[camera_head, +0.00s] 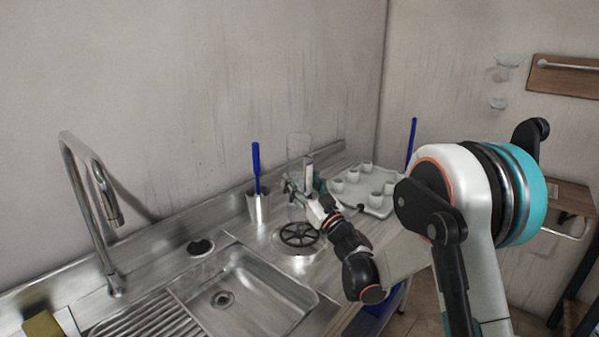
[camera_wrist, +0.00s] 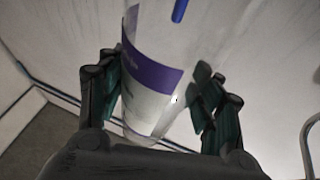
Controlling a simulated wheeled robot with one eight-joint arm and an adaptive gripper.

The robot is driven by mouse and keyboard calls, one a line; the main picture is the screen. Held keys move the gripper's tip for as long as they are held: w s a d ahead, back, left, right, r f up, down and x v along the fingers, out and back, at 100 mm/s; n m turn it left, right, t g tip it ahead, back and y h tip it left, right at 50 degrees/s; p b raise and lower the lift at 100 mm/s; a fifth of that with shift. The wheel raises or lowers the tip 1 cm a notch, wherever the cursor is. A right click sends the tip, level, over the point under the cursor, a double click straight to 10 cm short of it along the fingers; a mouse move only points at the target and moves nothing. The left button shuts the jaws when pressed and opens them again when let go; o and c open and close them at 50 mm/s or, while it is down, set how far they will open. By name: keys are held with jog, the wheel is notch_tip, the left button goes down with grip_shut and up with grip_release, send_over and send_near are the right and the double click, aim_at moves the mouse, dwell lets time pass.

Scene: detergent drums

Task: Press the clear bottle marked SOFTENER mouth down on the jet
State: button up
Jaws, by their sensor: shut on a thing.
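A tall clear bottle (camera_head: 299,147) stands upright above the counter in the head view. In the wrist view, the bottle (camera_wrist: 150,90) fills the space between my fingers and bears a pale label with a purple band; its lettering is too blurred to read. My gripper (camera_head: 307,191) is shut around its side, and both fingers show in the wrist view (camera_wrist: 160,100). The round rinser with a black spoked ring (camera_head: 299,234), where the jet sits, is in the counter just below the bottle. The bottle's lower end is faint, so I cannot tell whether its mouth touches the jet.
A metal cup (camera_head: 258,207) with a blue-handled tool stands left of the rinser. A pale tray (camera_head: 345,200) with several white cups lies behind right. The sink (camera_head: 245,299) and tall faucet (camera_head: 92,190) are at left. A wall (camera_head: 200,90) rises close behind.

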aim_at(301, 170)
jog(key=shift+r+p, duration=0.8)
jog(key=shift+r, duration=0.8)
